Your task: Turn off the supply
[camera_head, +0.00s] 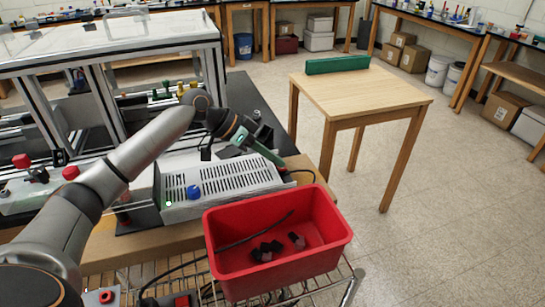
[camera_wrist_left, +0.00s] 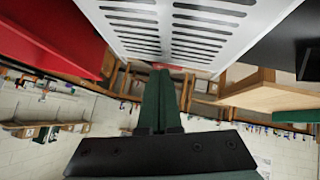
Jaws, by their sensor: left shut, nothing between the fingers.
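The supply (camera_head: 228,184) is a light grey metal box with rows of vent slots, lying on the wooden bench. It has a blue knob (camera_head: 193,192) near its front edge and a small green spot by its left front corner. My left gripper (camera_head: 276,160) is over the far right part of the supply, with its green fingers together and empty. In the left wrist view the shut fingers (camera_wrist_left: 160,100) point toward the slotted supply housing (camera_wrist_left: 180,25). I cannot tell whether they touch it. My right gripper is not in view.
A red bin (camera_head: 280,270) with several dark pieces and a cable stands in front of the supply. An aluminium-framed enclosure (camera_head: 110,38) stands behind. A wooden table (camera_head: 355,95) with a green bar (camera_head: 338,64) is at the right. The floor at the right is clear.

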